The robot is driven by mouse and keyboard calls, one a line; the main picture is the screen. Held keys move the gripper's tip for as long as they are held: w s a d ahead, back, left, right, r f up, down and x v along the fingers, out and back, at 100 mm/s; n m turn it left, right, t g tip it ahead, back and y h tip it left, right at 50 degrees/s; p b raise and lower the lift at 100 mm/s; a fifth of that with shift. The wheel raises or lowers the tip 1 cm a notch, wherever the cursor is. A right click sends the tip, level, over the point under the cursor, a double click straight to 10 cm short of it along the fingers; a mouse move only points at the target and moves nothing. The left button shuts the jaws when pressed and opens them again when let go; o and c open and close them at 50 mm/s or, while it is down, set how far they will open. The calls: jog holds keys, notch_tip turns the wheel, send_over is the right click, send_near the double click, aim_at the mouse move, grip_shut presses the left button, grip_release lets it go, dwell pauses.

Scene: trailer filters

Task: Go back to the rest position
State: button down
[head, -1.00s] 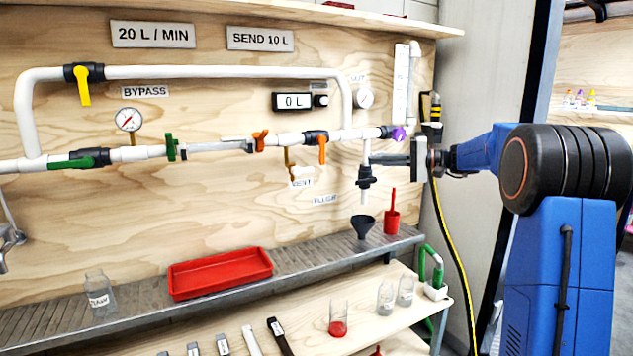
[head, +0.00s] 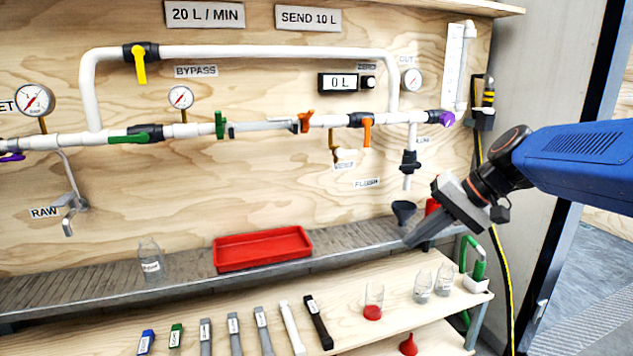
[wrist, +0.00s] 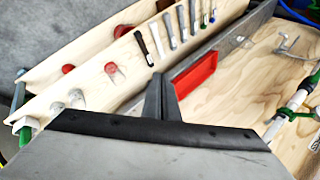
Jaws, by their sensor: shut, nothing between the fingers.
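My gripper (head: 413,238) is shut and empty at the right of the head view. It points down and left, in front of the metal shelf (head: 110,278) near its right end. In the wrist view its closed fingers (wrist: 160,98) show in the middle, over the shelf area. It appears apart from everything around it.
White pipework (head: 230,51) with valves and gauges runs along the wooden wall above. A red tray (head: 262,249), a labelled bottle (head: 150,262) and a black funnel (head: 403,211) stand on the shelf. Several glasses and tools lie on the lower bench (head: 350,334). A yellow-black hose (head: 503,240) hangs at right.

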jog(key=s+d+f+n+h, duration=0.1)
jog(key=s+d+f+h, duration=0.2)
jog(key=s+f, duration=0.3)
jog(key=s+d+f+n+t+h, duration=0.1)
jog(key=s+d+f+h, duration=0.3)
jog(key=s, duration=1.1)
notch_tip(320, 180, down, 4)
jog(key=shift+s+d+r+n, duration=0.2)
jog(key=shift+r+n, duration=0.05)
jog(key=shift+n, duration=0.05)
